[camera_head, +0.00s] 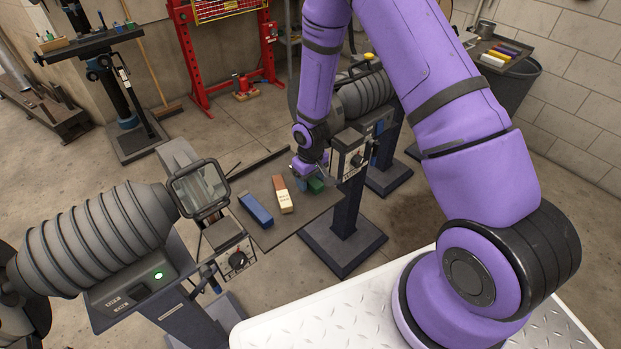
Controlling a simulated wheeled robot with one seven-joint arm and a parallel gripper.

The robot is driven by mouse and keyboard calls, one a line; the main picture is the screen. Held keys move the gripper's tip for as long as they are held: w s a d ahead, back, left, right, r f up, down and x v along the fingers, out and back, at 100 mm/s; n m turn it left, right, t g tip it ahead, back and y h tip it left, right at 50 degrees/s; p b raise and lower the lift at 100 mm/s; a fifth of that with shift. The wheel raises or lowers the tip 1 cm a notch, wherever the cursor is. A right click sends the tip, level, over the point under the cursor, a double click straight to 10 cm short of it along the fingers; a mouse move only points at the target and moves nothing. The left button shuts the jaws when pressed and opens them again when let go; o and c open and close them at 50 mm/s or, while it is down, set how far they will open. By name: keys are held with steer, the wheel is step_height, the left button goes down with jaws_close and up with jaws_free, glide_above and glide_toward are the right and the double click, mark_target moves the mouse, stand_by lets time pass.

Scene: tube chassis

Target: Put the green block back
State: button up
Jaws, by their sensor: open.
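The green block (316,186) lies at the right end of a grey shelf plate (268,236) between two grinding machines. My gripper (305,180) is at the end of my purple arm, pointing down just at the left of the green block. It is open. Its fingers are small here and partly hidden, so I cannot tell whether they touch the block or straddle it. A brown and cream block (283,195) and a blue block (256,210) lie on the same plate to the left.
The left machine (105,235) and the right machine (365,100) flank the plate, with control boxes close beside it. At the upper right, a tray (478,48) holds several coloured blocks. A red press frame (195,60) stands behind.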

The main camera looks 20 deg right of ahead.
steer(key=s+d+r+m+t, duration=0.1)
steer(key=s+r, duration=0.2)
steer(key=r, duration=0.9)
steer(key=s+d+r+t, duration=0.1)
steer(key=s+d+r, duration=0.1)
steer(key=r, duration=1)
steer(key=s+d+r+m+t, duration=0.1)
steer(key=s+r, duration=0.2)
steer(key=r, duration=1)
steer(key=s+d+r+t, duration=0.1)
steer(key=s+r, duration=0.4)
steer(key=s, duration=0.5)
steer(key=s+r+m+t, duration=0.1)
steer(key=s+r, duration=0.5)
steer(key=s, duration=0.3)
steer(key=shift+s+d+r+m, duration=0.3)
steer(key=shift+s+d, duration=0.1)
steer(key=shift+a, duration=0.1)
